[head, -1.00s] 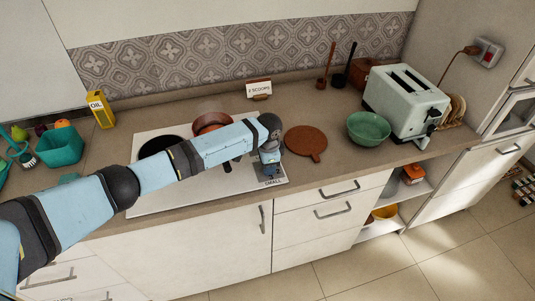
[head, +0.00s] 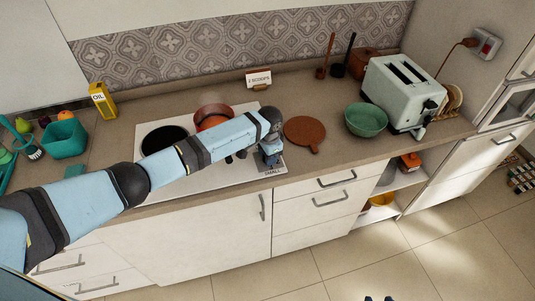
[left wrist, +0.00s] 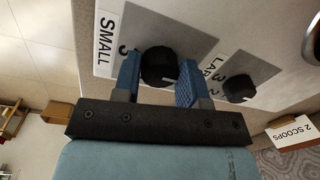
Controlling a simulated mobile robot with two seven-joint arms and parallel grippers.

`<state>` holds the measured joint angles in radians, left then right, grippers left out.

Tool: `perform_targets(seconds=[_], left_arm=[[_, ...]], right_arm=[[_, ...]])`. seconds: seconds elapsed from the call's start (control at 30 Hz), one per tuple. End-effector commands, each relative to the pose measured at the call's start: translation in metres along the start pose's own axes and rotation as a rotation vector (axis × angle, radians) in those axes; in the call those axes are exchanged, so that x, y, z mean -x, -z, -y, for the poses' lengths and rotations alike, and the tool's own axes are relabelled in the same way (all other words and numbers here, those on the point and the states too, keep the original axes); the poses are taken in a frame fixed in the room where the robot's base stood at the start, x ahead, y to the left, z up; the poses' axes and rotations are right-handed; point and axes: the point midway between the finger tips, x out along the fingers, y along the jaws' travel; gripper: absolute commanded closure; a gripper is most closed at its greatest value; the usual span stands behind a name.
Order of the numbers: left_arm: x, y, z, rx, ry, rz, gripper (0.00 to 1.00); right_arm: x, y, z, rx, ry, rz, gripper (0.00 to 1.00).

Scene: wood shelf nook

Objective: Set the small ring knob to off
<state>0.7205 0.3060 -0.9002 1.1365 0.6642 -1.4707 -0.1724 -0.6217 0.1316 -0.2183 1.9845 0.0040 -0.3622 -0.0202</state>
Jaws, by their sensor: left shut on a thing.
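The small ring knob (left wrist: 158,66) is black and round, on a grey plate beside the label SMALL (left wrist: 103,38) in the left wrist view. My left gripper (left wrist: 158,82) has one blue finger on each side of it and is shut on it. In the head view my left gripper (head: 270,154) points down at the hob's front right corner and hides the knob. The mark the knob points to cannot be read. Two small dark shapes at the head view's bottom edge look like the tips of my right gripper (head: 378,298).
The large ring knob (left wrist: 240,88) sits close beside the gripped one. A reddish pot (head: 212,113) stands on the white hob (head: 150,130) behind my arm. A round brown board (head: 304,131), a green bowl (head: 366,120) and a toaster (head: 405,95) stand to the right.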

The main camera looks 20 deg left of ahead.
Motion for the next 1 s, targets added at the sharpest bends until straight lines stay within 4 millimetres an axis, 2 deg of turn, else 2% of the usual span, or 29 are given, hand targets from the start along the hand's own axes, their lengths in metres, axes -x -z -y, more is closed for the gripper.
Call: perform_targets(seconds=[0.03,0.13,0.4,0.53,0.67,1.0], left_arm=[[0.0,0.0,0.0,0.001,-0.001,0.0,0.59],[0.0,0.0,0.0,0.0,-0.001,0.0,0.36],[0.001,0.0,0.0,0.0,0.0,0.0,0.36],[0.009,0.001,0.0,-0.001,0.0,-0.003,0.36],[0.03,0.0,0.001,-0.001,0.001,-0.004,0.36],[0.106,0.0,0.001,0.0,0.001,-0.004,0.36]], right_arm=[[0.0,0.0,0.0,0.0,0.0,0.0,0.57],[0.0,0.0,0.0,-0.001,0.0,-0.001,0.57],[0.0,0.001,0.0,-0.001,0.001,-0.001,0.57],[0.0,0.0,0.0,-0.001,0.001,-0.001,0.57],[-0.002,-0.002,0.001,-0.001,0.001,-0.001,0.57],[-0.006,-0.009,0.002,-0.003,0.005,0.001,0.57]])
